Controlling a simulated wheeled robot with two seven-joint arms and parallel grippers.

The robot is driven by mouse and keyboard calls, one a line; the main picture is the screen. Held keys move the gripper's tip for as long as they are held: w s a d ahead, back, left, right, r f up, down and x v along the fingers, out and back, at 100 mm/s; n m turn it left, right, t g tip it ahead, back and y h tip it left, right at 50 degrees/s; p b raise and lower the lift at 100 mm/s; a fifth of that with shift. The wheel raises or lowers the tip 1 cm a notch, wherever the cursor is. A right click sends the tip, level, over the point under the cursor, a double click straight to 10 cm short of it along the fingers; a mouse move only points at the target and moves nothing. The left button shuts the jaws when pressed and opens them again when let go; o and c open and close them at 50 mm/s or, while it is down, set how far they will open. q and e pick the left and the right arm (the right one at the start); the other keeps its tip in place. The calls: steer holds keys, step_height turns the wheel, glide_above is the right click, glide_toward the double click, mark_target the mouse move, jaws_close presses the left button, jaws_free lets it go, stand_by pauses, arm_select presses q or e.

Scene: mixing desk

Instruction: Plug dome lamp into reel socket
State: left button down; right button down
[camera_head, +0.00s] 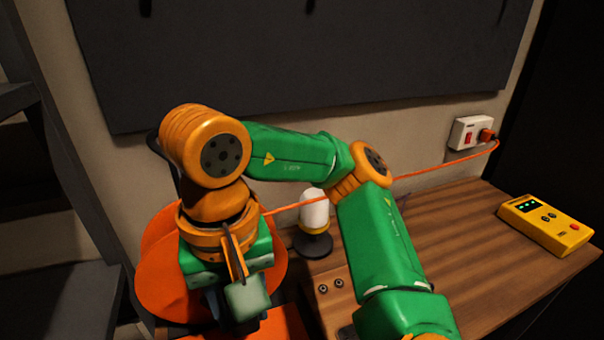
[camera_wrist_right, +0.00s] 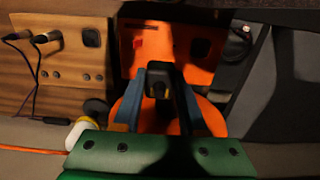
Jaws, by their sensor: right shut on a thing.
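The dome lamp (camera_head: 314,212), a white dome with a yellow ring on a black base, stands at the back of the desk; it also shows in the right wrist view (camera_wrist_right: 82,130). The orange reel (camera_head: 157,262) is at the left, partly behind my right arm. Its orange panel (camera_wrist_right: 172,58) faces the right wrist view and has a dark square socket-like patch (camera_wrist_right: 200,47). My right gripper (camera_wrist_right: 160,92) is shut on a small black plug (camera_wrist_right: 158,84), seen in front of the reel. Shadow hides whether the plug touches a socket. My left gripper is not in view.
An orange cable (camera_head: 440,162) runs from the wall socket (camera_head: 472,133) behind my arm toward the reel. A yellow device (camera_head: 545,224) with green lights lies at the desk's right. Dark plugs and cords (camera_wrist_right: 46,38) show at left in the wrist view. The desk's right middle is clear.

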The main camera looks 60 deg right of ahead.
steer(key=w+a+r+p, duration=0.25)
steer(key=w+a, duration=0.25)
steer(key=a, duration=0.3)
steer(key=f+b, duration=0.8)
steer(key=f, duration=0.1)
steer(key=f+b, duration=0.3)
steer(key=f, duration=0.2)
steer(key=shift+w+a+f+b, duration=0.1)
steer(key=shift+w+f+b, duration=0.1)
steer(key=shift+w+b, duration=0.2)
steer(key=shift+s+f+b, duration=0.1)
steer(key=shift+f+b, duration=0.2)
steer(key=shift+f, duration=0.05)
steer(key=shift+f+b, duration=0.85)
steer(key=shift+f, duration=0.05)
steer(key=shift+s+f+b, duration=0.1)
steer(key=shift+f+b, duration=0.55)
steer(key=shift+c, duration=1.9)
jaws_free()
